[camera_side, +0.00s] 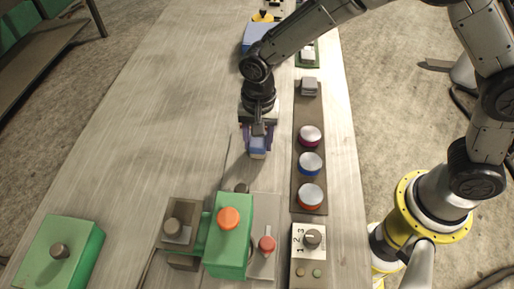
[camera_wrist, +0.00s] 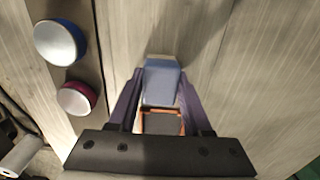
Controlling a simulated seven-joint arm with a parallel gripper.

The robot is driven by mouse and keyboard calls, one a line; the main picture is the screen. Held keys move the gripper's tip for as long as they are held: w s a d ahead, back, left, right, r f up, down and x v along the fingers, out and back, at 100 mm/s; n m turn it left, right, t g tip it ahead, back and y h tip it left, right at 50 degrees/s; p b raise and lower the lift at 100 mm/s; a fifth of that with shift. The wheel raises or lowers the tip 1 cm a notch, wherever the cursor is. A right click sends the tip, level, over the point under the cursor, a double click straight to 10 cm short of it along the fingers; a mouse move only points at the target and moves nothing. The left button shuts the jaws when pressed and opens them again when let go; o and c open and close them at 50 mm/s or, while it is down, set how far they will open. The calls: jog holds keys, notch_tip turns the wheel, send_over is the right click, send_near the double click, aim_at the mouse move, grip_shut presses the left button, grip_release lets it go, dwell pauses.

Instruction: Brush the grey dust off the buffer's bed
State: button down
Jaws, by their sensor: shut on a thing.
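My gripper (camera_side: 257,136) is over the middle of the pale wooden table, pointing down. Its two purple fingers are shut on a blue block-like thing (camera_side: 257,152), which may be the brush. In the wrist view, this blue thing (camera_wrist: 161,82) sits between the fingers, with an orange-edged dark part behind it; bristles cannot be made out. A green machine (camera_side: 229,245) with an orange knob stands at the near end of the table, apart from my gripper. I cannot tell whether it is the buffer. No grey dust can be made out.
A dark strip with purple, blue (camera_side: 310,163) and red-orange round buttons runs right of my gripper. A numbered dial box (camera_side: 309,250) stands near the front. A green box with a knob (camera_side: 60,252) is at near left. A blue box (camera_side: 258,37) is farther back. The table's left middle is clear.

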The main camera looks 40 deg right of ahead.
jog(key=shift+w+d, duration=0.9)
jog(key=shift+r, duration=4.05)
